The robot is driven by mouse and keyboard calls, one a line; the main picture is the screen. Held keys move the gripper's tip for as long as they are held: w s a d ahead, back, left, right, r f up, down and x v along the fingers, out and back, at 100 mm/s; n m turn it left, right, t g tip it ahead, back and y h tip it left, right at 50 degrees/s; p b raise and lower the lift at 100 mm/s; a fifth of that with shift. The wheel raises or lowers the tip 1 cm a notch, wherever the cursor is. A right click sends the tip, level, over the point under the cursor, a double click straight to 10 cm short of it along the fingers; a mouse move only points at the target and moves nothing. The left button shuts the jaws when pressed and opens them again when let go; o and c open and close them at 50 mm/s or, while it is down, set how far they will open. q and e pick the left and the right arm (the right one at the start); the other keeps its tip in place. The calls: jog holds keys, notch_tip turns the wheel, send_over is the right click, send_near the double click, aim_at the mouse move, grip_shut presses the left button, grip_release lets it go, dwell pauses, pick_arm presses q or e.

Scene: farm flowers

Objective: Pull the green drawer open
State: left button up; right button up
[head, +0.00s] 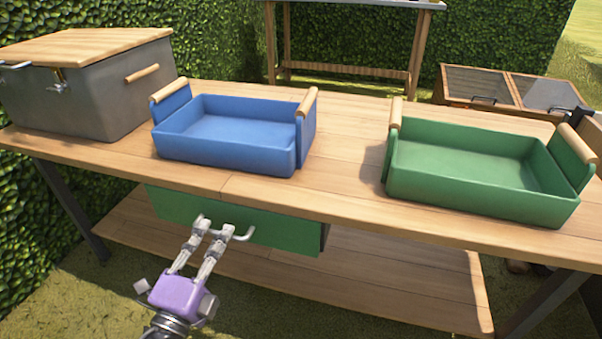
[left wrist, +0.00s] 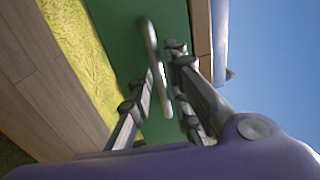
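The green drawer (head: 285,235) hangs under the wooden table top, its front facing me. Its pale metal bar handle (head: 243,235) sticks out from the front; the handle also shows in the left wrist view (left wrist: 151,45). I cannot tell if the drawer is fully closed. My left gripper (head: 212,227), with a purple body, is at the handle. In the left wrist view its two fingers (left wrist: 163,70) stand apart, with the handle bar between them and gaps visible, so it looks open around the bar. My right gripper is not in view.
On the table top (head: 345,140) stand a blue tray (head: 225,155), a green tray (head: 470,195) and a grey box with a wooden lid (head: 90,95). A lower wooden shelf (head: 380,290) lies below the drawer. Grass and hedges surround the table.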

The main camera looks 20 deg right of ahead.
pick_arm(q)
jog(key=shift+x, duration=0.8)
grip_shut()
